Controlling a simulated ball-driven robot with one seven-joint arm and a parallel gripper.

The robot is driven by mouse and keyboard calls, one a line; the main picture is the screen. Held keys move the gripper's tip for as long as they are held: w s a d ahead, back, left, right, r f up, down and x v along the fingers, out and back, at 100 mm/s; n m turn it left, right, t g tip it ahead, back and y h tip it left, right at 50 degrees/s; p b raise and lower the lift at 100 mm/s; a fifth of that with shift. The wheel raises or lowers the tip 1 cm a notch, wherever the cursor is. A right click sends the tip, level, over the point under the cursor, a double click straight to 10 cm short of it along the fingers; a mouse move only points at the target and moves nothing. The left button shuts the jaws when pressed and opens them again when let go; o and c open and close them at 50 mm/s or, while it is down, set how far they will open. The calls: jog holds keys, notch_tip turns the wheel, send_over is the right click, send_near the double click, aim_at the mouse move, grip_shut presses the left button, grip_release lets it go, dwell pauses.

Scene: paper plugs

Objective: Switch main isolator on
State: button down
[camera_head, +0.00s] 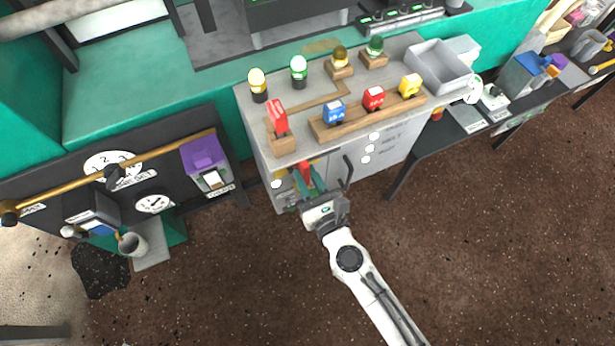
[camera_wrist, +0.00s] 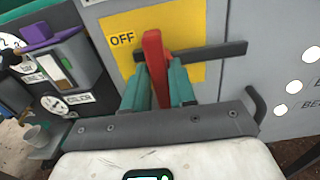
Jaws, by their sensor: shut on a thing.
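The main isolator is on the front of the grey cabinet. Its red handle (camera_wrist: 155,50) stands roughly upright in the wrist view, in front of a yellow plate (camera_wrist: 120,55) with the word OFF left of the handle. A dark bar (camera_wrist: 215,52) runs across the plate. My gripper (camera_wrist: 162,86) has its green fingers on either side of the red handle and is shut on it. In the head view the red handle (camera_head: 305,168) shows between the fingers of my gripper (camera_head: 308,178); most of the plate is hidden there.
The cabinet top (camera_head: 300,110) carries a red block on a wooden stand, blue, red and yellow plugs on a wooden rail (camera_head: 330,125), and several lamps. A dark curved handle (camera_head: 348,168) is right of my gripper. The brown floor (camera_head: 480,230) at right is clear.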

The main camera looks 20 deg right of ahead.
jog(key=shift+s+f, duration=0.1)
jog(key=shift+f, duration=0.05)
jog(key=c, duration=1)
grip_release()
jog(key=shift+c, duration=0.2)
jog(key=s+b, duration=0.3)
jog(key=s, duration=0.7)
jog(key=shift+s+b, duration=0.35)
jog(key=shift+b, duration=0.05)
